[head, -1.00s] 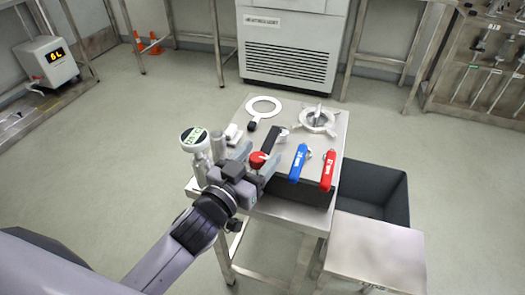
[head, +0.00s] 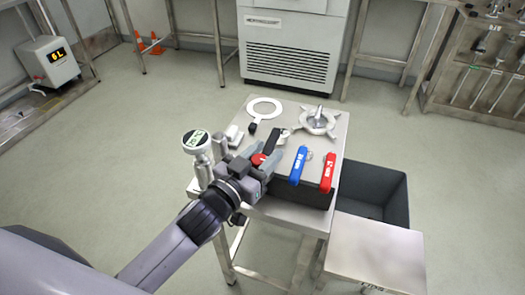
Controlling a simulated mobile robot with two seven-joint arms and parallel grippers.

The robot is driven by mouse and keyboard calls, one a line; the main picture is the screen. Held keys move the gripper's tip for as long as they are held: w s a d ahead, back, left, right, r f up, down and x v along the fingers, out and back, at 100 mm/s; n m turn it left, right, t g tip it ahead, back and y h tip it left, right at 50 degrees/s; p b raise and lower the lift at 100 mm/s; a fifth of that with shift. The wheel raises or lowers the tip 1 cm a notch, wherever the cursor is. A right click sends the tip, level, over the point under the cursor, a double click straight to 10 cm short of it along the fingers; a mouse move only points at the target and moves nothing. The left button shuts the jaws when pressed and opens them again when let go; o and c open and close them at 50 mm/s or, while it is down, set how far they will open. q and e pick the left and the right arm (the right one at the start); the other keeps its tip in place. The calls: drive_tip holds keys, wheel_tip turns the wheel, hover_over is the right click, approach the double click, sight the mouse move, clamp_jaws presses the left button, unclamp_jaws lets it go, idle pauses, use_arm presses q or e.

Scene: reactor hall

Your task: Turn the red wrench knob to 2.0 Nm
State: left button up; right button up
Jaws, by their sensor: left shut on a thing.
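The red knob (head: 258,159) shows between the fingers of my left gripper (head: 264,154), which is shut on it near the table's front left. The fingers hide part of the knob, and no scale or value on it can be read. A black tool body (head: 271,141) lies just behind the fingers; I cannot tell whether it joins the knob. A round display (head: 195,139) on a post stands left of the gripper, its reading too small to tell. My right gripper is not in view.
A blue-handled tool (head: 298,165) and a red-handled tool (head: 327,172) lie close right of the gripper. A white ring (head: 265,107) and a metal flange (head: 318,121) lie behind on the steel table (head: 338,122). A dark bin (head: 393,199) stands at right.

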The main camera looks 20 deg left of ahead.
use_arm(q)
drive_tip(key=shift+r+m+g+h+p, duration=0.25)
drive_tip(key=shift+m+g+h+p, duration=0.15)
drive_tip(key=shift+m+h+p, duration=0.5)
drive_tip(key=h, duration=0.1)
drive_tip(key=m+g+h+p, duration=0.1)
drive_tip(key=shift+d+m+h, duration=0.2)
drive_tip(key=shift+m+h, duration=0.1)
drive_tip(key=shift+s+f+m+g+h+p, duration=0.15)
drive_tip(key=shift+m+g+h+p, duration=0.25)
drive_tip(key=shift+g+h, duration=0.3)
drive_tip(key=o, duration=1)
drive_tip(key=shift+v, duration=3.55)
